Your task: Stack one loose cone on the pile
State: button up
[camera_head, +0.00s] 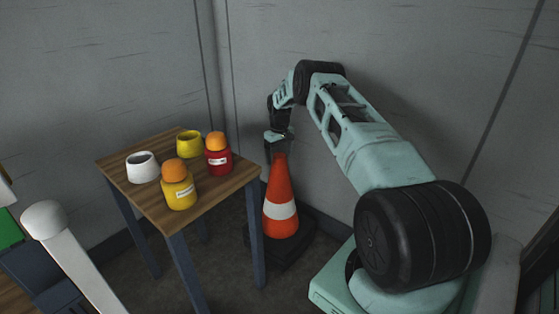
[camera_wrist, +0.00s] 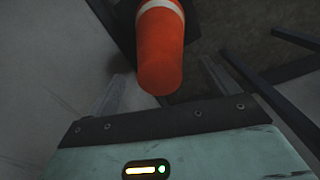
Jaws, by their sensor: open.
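An orange cone (camera_head: 281,190) with one white band stands upright on the floor on a dark base, right of the small table. I cannot tell whether it is a single cone or a pile. My gripper (camera_head: 279,140) is just above the cone's tip. In the wrist view the cone's orange top (camera_wrist: 160,60) lies between the two spread fingers of my gripper (camera_wrist: 163,75). The fingers are open, and I cannot tell whether either touches the cone. No other cone shows clearly in either view.
A wooden table (camera_head: 150,199) with dark legs stands left of the cone. It bears a white cup (camera_head: 142,168), a yellow cup (camera_head: 189,145), a yellow bottle (camera_head: 180,192) and a red bottle (camera_head: 218,160), both orange-capped. Grey walls (camera_head: 280,35) meet close behind.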

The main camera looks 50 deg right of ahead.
notch_tip(320, 180, up, 14)
jog(key=p, duration=0.2)
jog(key=shift+f, duration=0.25)
dwell(0.4)
